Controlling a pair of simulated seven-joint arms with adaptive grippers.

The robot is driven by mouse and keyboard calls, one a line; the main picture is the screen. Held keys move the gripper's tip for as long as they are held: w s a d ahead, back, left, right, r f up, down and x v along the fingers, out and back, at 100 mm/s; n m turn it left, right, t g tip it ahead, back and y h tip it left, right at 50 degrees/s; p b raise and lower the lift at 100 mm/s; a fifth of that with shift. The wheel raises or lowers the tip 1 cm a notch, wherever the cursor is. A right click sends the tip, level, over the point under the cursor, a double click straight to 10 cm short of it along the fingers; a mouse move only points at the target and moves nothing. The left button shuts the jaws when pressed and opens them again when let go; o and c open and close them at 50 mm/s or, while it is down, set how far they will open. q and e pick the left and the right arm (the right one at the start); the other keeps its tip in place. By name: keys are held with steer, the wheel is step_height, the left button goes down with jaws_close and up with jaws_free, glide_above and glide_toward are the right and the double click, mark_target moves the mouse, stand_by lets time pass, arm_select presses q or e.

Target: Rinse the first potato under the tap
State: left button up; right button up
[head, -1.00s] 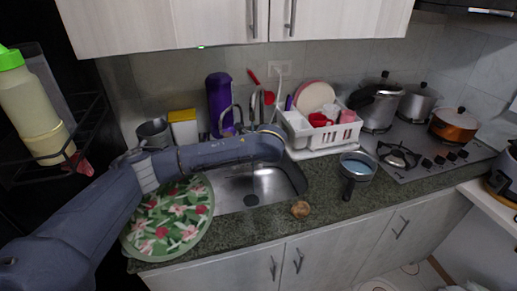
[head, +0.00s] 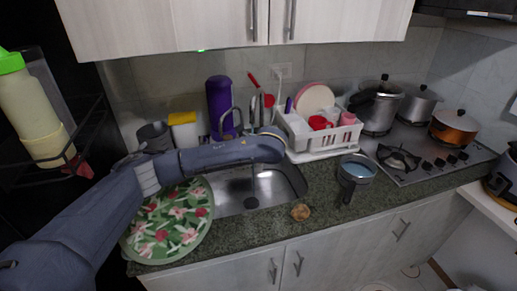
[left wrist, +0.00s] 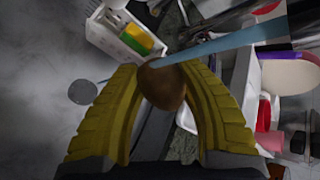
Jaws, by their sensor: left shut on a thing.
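In the left wrist view, a brown potato (left wrist: 163,90) is held between the yellow fingers of my left gripper (left wrist: 168,72), which is shut on it. A pale blue stream of water (left wrist: 215,45) reaches the top of the potato. In the head view my left arm reaches across the steel sink (head: 231,196), and its gripper and the held potato are hidden. The tap (head: 262,108) rises behind the arm. Another potato (head: 300,212) lies on the counter's front edge, right of the sink. My right gripper is not in view.
A green floral tray (head: 168,228) lies left of the sink. A white dish rack (head: 325,140), a dark-handled pan (head: 357,169) and a stove (head: 428,160) with pots are to the right. A purple bottle (head: 219,104) stands behind the sink. Upper cabinets (head: 225,25) overhang.

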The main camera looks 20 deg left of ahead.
arm_select(q)
steer(key=shift+d, duration=0.15)
steer(key=shift+w+d, duration=0.15)
steer(key=shift+d, duration=0.2)
steer(key=shift+a, duration=0.25)
steer(key=shift+a, duration=0.35)
steer(key=shift+d, duration=0.2)
steer(key=shift+d, duration=0.35)
stand_by(0.4)
steer(key=shift+s+d, duration=0.35)
steer(key=shift+s, duration=0.95)
steer(key=shift+s+d, duration=0.4)
steer(key=shift+s, duration=0.85)
steer(key=shift+s+d, duration=0.35)
steer(key=shift+s, duration=0.95)
